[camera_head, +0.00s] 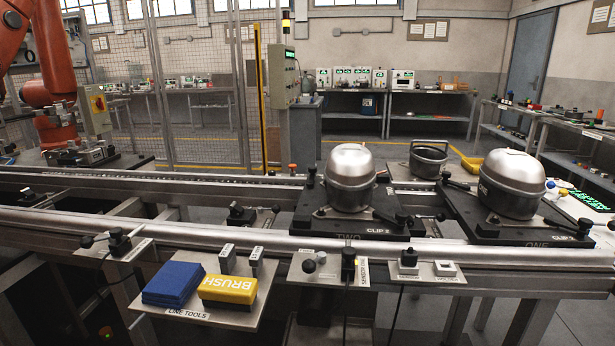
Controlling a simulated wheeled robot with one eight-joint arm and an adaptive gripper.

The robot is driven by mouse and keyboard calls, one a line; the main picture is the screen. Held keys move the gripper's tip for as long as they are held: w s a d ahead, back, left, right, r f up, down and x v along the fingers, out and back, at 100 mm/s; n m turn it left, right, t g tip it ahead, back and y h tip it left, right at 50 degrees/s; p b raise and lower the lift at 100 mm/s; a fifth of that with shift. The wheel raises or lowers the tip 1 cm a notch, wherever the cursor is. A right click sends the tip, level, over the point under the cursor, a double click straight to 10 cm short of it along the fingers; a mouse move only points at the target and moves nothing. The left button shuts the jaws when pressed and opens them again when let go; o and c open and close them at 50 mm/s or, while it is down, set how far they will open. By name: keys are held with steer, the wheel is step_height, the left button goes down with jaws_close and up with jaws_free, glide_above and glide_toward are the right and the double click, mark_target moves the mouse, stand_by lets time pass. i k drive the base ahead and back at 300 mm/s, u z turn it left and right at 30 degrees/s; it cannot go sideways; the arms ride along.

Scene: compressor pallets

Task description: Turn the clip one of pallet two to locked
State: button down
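Pallet two (345,237) is a dark plate marked TWO on its front edge, lying on the conveyor right of centre. A silver-domed compressor (351,170) stands on it. A dark clip (408,219) with a lever and round knob sits at its front right corner, near the label CLIP 2. Another dark clip part (312,175) shows at the far left corner, left of the compressor. No clip one label is readable, and I cannot tell whether that far clip is locked. My gripper is not in view.
Pallet one (522,243) with another domed compressor (511,184) lies to the right. A dark open pot (428,160) stands between and behind them. The metal front rail (215,234) runs before the pallets. A tool shelf (205,310) holds blue pads and a yellow brush block.

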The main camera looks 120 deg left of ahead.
mark_target(313, 170)
steer(key=u, duration=4.15)
steer(key=i, duration=1)
steer(key=z, duration=0.6)
